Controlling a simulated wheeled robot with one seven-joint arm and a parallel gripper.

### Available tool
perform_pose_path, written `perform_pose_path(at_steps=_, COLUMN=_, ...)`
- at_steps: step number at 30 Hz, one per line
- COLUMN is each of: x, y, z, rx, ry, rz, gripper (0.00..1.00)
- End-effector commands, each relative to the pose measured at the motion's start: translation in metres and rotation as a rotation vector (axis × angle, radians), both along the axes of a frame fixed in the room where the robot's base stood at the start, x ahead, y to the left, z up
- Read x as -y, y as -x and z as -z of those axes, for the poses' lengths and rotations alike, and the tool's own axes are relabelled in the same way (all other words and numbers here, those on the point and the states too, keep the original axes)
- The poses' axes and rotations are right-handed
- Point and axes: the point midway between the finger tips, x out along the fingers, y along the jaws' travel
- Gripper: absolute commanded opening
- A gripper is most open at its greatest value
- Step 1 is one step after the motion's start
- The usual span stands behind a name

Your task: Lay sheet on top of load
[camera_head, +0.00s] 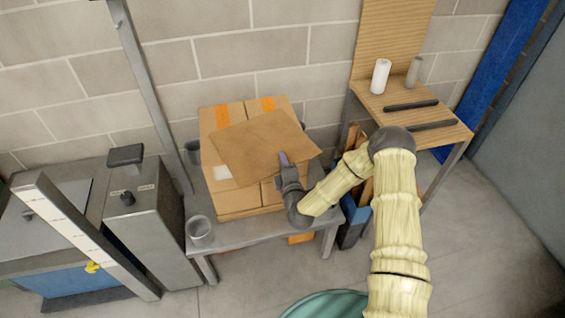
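A flat brown cardboard sheet (258,146) is over the load, a stack of cardboard boxes (272,103) with orange tape on top. The sheet lies at an angle to the boxes, with its right corner sticking out past them. I cannot tell whether it rests on the boxes or is held just above them. My gripper (284,160) is at the sheet's near right edge, and its fingertip overlaps that edge. It appears shut on the sheet. The far side of the load stays visible, and the sheet hides the middle of its top.
The load stands on a grey table (252,228) with a clear cup (199,227) at its front left. A grey machine (140,215) and post are on the left. A wooden shelf (445,130) with a white roll (380,76) and dark bars is on the right.

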Motion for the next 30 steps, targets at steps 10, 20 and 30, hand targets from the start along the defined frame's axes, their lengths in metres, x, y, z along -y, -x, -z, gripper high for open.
perform_pose_path(at_steps=10, x=-0.001, y=0.005, z=-0.001, rx=-0.001, ry=0.000, rz=-0.005, gripper=0.28)
perform_pose_path(at_steps=20, x=0.013, y=0.056, z=-0.001, rx=-0.003, ry=0.001, rz=-0.007, gripper=0.28)
perform_pose_path(at_steps=30, x=0.029, y=0.110, z=0.000, rx=-0.003, ry=0.000, rz=-0.006, gripper=0.28)
